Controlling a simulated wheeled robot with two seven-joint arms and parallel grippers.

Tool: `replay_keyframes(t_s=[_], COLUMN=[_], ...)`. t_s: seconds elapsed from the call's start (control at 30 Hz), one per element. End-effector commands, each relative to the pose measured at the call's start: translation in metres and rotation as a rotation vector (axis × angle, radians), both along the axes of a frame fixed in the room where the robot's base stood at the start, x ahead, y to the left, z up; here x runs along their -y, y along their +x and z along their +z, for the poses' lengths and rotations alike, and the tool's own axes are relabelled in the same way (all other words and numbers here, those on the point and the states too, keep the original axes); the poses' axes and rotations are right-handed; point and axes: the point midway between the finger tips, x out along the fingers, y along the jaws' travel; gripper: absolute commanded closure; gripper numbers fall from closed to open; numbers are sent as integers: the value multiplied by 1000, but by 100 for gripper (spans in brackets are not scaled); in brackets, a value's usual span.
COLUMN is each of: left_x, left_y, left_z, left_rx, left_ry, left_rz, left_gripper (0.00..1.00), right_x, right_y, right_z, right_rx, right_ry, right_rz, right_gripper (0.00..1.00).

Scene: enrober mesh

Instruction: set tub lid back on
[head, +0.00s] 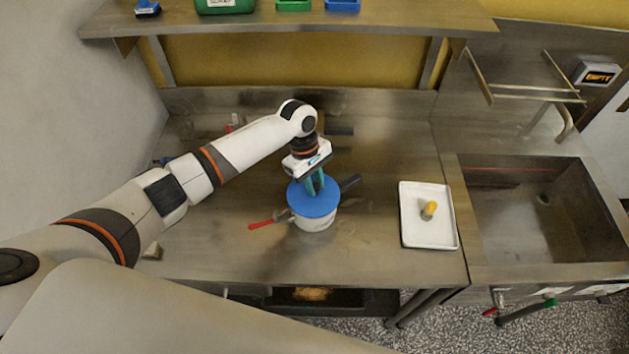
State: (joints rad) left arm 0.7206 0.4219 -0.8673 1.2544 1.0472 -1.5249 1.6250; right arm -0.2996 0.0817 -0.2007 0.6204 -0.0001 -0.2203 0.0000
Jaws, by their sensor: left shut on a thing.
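A white tub (316,222) stands on the steel bench near its middle. A round blue lid (313,199) lies over the tub's top. From this view I cannot tell whether it is seated all round or a little above the rim. My left gripper (315,187) points down with its teal fingers at the lid's upper middle, shut on the lid. The grasped part is hidden by the fingers. My right gripper is not in view.
A red-handled tool (262,225) lies left of the tub, and a dark handle (350,182) lies to its right. A white tray (409,226) holds a small yellow-topped item (429,208). A sink (520,215) is at right. A shelf (350,20) overhangs the back.

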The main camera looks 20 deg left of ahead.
Motion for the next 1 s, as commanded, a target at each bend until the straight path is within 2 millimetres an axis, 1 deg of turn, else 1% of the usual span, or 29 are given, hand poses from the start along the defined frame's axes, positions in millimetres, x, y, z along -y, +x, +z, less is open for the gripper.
replay_keyframes(t_s=[0.7,0.73,0.8,0.87,0.9,1.0], left_x=[0,0,0,0,0,0], left_y=[0,0,0,0,0,0], left_z=[-9,-9,-9,-9,-9,-9], left_rx=[-1,-1,0,0,0,0], left_ry=[-1,-1,-1,0,0,0], left_rz=[1,1,0,0,0,0], left_gripper=[100,76,65,55,52,52], right_x=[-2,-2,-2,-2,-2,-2], right_y=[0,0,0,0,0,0], right_z=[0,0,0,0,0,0], right_rx=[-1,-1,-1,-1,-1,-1], right_ry=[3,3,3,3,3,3], right_rz=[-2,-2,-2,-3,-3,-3], right_gripper=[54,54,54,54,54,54])
